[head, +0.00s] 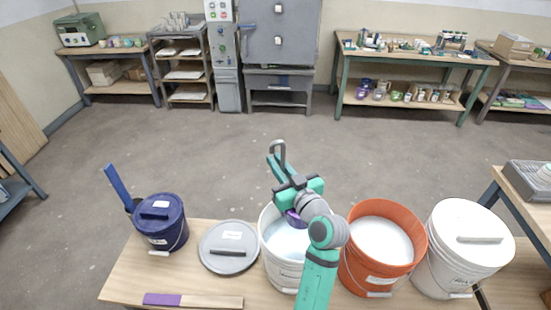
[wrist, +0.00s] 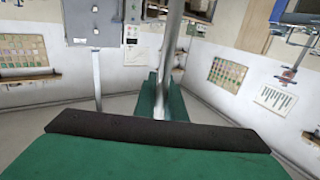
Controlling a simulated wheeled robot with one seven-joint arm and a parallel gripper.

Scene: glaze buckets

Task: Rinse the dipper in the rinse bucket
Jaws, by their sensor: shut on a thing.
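My gripper (head: 283,174) is shut on the dipper (head: 278,149), whose grey hooked handle end sticks up past the fingers. In the wrist view the dipper's metal rod (wrist: 172,45) runs upward between my green fingers (wrist: 160,100). A purple part (head: 296,218) shows below the gripper, over the white bucket's mouth; it looks like the dipper's cup, partly hidden by my arm. The open white bucket (head: 283,275) holds pale bluish liquid and looks like the rinse bucket. I cannot tell whether the cup touches the liquid.
An orange bucket (head: 377,273) of whitish liquid stands just right. A lidded white bucket (head: 445,270) is farther right. A lidded blue bucket (head: 162,233) stands left. A grey lid (head: 215,260) and a purple-ended stick (head: 205,301) lie on the wooden table (head: 130,285).

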